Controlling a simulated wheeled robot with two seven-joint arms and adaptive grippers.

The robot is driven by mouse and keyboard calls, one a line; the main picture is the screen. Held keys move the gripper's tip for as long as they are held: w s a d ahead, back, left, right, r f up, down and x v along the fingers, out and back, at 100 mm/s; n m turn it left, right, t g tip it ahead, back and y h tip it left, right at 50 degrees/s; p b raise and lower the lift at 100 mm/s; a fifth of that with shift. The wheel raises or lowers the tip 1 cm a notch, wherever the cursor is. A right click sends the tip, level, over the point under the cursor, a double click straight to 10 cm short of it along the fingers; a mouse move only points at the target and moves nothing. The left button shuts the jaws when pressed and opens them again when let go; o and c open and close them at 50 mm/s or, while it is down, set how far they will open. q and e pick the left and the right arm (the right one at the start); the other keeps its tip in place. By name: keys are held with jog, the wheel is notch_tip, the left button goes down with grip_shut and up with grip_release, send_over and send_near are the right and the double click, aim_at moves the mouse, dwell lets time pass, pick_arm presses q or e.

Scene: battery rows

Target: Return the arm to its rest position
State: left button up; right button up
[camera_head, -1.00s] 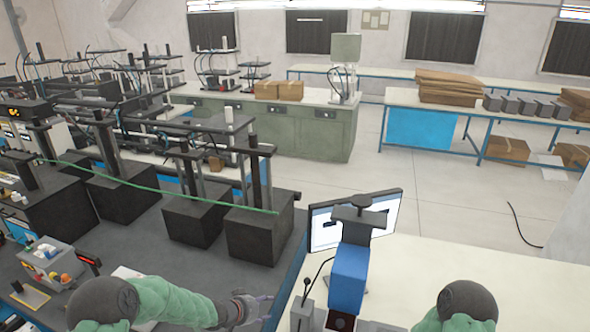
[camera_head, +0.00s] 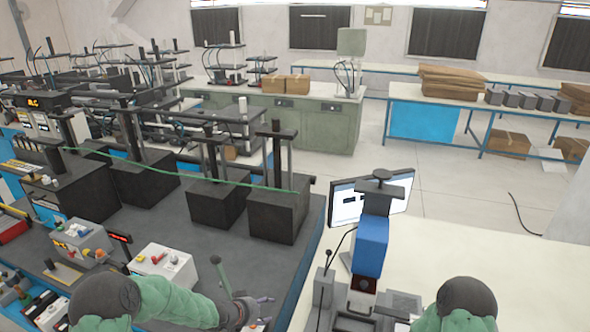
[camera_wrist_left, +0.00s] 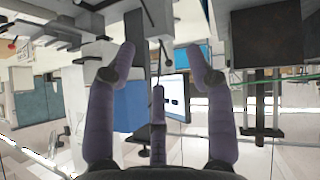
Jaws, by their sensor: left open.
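My left arm (camera_head: 165,300) comes in from the lower left in the head view, in green covering with a dark round joint. My left gripper (camera_head: 256,309) is low in that view, near the right edge of the dark bench. In the left wrist view my left gripper (camera_wrist_left: 160,68) has its purple-grey fingers spread apart. Nothing is held between them. Of my right arm (camera_head: 462,305) only the dark joint and green covering show at the lower right. My right gripper is out of view.
The dark bench (camera_head: 225,260) carries black press blocks (camera_head: 278,210) and a white control box (camera_head: 162,265) with coloured buttons. To the right, a blue device (camera_head: 371,245) and a monitor (camera_head: 345,203) stand at the pale table (camera_head: 480,255). The pale table's right part is clear.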

pick_arm(q)
jog(key=s+f+n+g+y+b, duration=0.1)
jog(key=s+f+n+g+b, duration=0.2)
jog(key=s+f+b, duration=1)
jog(key=s+f+n+g+y+b, duration=0.1)
jog(key=s+f+n+g+b, duration=0.2)
jog(key=s+f+b, duration=1)
jog(key=s+f, duration=0.3)
jog(key=f, duration=0.4)
jog(key=s+f, duration=0.3)
jog(key=f, duration=0.5)
jog(key=shift+s+d+g, duration=0.25)
jog(key=shift+g, duration=0.15)
